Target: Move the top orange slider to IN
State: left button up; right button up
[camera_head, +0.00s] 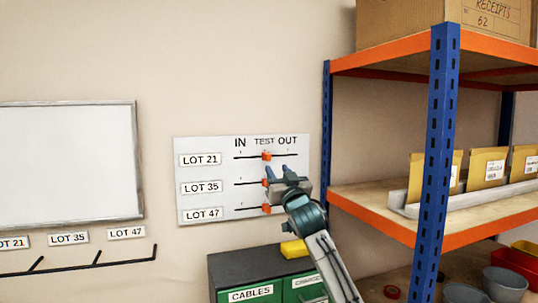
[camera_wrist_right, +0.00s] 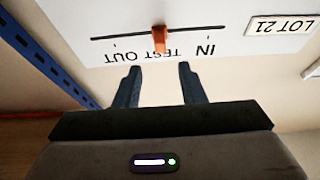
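The white slider board (camera_head: 215,143) hangs on the wall with three rows, LOT 21, LOT 35 and LOT 47, under the marks IN, TEST and OUT. The top orange slider (camera_head: 266,156) is on the LOT 21 line, around TEST. It also shows upside down in the right wrist view (camera_wrist_right: 160,38). My right gripper (camera_head: 278,169) is in front of the board, just below that slider. In the right wrist view its fingers (camera_wrist_right: 160,68) are apart and empty, with the slider beyond the gap between them. My left gripper is out of view.
The middle slider (camera_head: 265,182) and bottom slider (camera_head: 266,208) are near TEST, close to my right arm. A blue and orange shelf (camera_head: 440,130) stands at right. A dark cabinet (camera_head: 235,265) with a yellow object (camera_head: 293,249) is below. A whiteboard (camera_head: 65,160) hangs at left.

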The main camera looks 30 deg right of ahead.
aim_at(268, 158)
jog(key=p+x, duration=0.4)
jog(key=x, duration=0.4)
jog(key=shift+w, duration=0.1)
jog(key=shift+f, duration=0.1)
grip_shut()
